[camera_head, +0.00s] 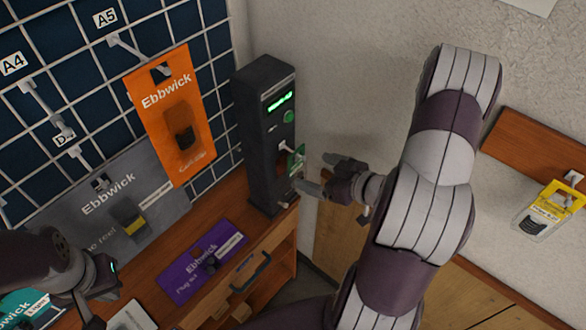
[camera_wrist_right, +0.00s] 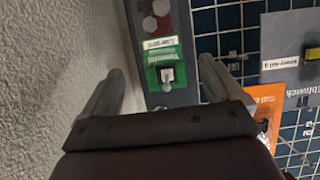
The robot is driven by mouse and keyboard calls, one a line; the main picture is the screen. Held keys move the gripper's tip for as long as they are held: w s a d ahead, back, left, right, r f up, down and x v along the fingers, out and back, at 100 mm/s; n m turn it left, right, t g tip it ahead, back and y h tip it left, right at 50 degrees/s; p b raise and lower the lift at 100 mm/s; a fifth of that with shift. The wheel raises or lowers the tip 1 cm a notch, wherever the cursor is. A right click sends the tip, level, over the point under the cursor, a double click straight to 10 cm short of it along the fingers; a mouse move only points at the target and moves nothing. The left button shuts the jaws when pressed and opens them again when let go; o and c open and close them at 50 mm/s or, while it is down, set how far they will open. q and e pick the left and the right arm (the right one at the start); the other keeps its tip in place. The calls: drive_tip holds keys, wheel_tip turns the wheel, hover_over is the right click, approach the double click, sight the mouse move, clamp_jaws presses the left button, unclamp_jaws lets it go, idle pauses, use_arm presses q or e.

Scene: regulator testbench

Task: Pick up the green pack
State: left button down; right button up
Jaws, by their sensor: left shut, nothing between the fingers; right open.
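A small green pack (camera_head: 297,158) is at the front of a tall dark device (camera_head: 262,135), below its lit green display. In the right wrist view the green pack (camera_wrist_right: 165,68) has a white label and a pale hook-like piece at its middle. My right gripper (camera_head: 322,176) is open just right of the pack. In the wrist view the fingers of my right gripper (camera_wrist_right: 160,82) stand on either side of the pack, with gaps visible. I cannot tell how deep they reach. My left gripper (camera_head: 98,290) is shut and empty at the lower left, away from the pack.
An orange pack (camera_head: 178,115) hangs on the blue grid wall (camera_head: 50,55) left of the device. A grey pack (camera_head: 112,205), a purple pack (camera_head: 203,263) and a teal pack (camera_head: 25,308) are lower left. A yellow pack (camera_head: 549,208) is far right. A plain wall lies behind my right arm.

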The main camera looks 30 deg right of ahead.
sight(300, 169)
drive_tip(key=p+x, duration=0.1)
drive_tip(key=x, duration=0.6)
drive_tip(key=shift+s+a+f, duration=0.15)
drive_tip(key=shift+f, duration=0.05)
drive_tip(key=shift+w+f, duration=0.25)
drive_tip(key=shift+w, duration=0.05)
drive_tip(key=c, duration=1.2)
drive_tip(key=shift+o, duration=0.2)
drive_tip(key=shift+r, duration=0.35)
drive_tip(key=s+d+b, duration=0.1)
drive_tip(key=s+d, duration=0.2)
drive_tip(key=s, duration=0.5)
drive_tip(key=s+d+b, duration=0.1)
drive_tip(key=s+d, duration=0.2)
drive_tip(key=s, duration=0.5)
drive_tip(key=shift+s+d+r, duration=0.35)
drive_tip(key=shift+d+r, duration=0.05)
drive_tip(key=shift+r, duration=0.05)
